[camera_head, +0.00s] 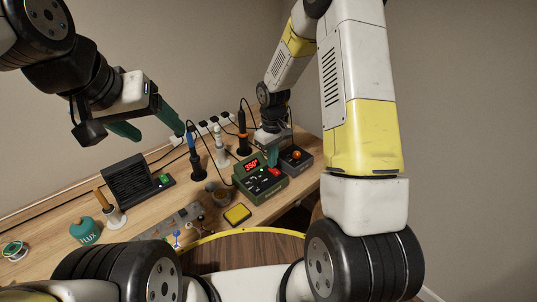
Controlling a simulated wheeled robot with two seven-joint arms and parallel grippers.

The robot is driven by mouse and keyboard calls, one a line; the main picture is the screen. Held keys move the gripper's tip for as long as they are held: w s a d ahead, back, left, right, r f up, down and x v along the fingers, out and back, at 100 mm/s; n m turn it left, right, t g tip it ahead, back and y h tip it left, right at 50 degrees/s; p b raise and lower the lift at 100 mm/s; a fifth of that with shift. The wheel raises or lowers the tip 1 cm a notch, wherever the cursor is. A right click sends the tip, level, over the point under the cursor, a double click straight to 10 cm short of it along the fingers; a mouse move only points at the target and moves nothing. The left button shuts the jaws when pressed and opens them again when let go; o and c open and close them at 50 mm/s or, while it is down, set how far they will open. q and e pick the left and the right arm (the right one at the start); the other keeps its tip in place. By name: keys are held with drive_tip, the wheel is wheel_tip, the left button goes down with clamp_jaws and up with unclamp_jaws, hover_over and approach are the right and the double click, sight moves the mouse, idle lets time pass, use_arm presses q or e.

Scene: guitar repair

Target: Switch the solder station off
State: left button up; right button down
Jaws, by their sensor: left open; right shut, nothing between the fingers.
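The solder station (257,182) is a dark green box on the bench, right of the middle of the head view. Its red display is lit and seems to read 350. A red switch (275,171) sits on its right side. My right gripper (273,160) is shut and empty, pointing down with its teal fingertips just above or behind the red switch; I cannot tell whether they touch it. My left gripper (152,130) is open and empty, raised at the upper left, well away from the station.
A dark box with an orange knob (296,154) stands close right of the station. Iron holders (198,168) and a power strip (209,125) are behind. A yellow sponge (237,214) lies in front. A black fume extractor (138,184) and flux jar (84,230) are left.

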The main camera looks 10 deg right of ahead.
drive_tip(key=shift+f, duration=0.8)
drive_tip(key=shift+r, duration=3.55)
drive_tip(key=s+d+r+m+t, duration=0.2)
drive_tip(key=s+r, duration=0.2)
drive_tip(key=r, duration=0.7)
drive_tip(key=s+r+m+t+y, duration=0.1)
drive_tip(key=s+r+m+t, duration=0.1)
drive_tip(key=s+r, duration=0.5)
drive_tip(key=s+r+m+t+y, duration=0.1)
drive_tip(key=s+r+m+t, duration=0.1)
drive_tip(key=s+r, duration=0.5)
drive_tip(key=s+d, duration=0.1)
drive_tip(key=s, duration=0.4)
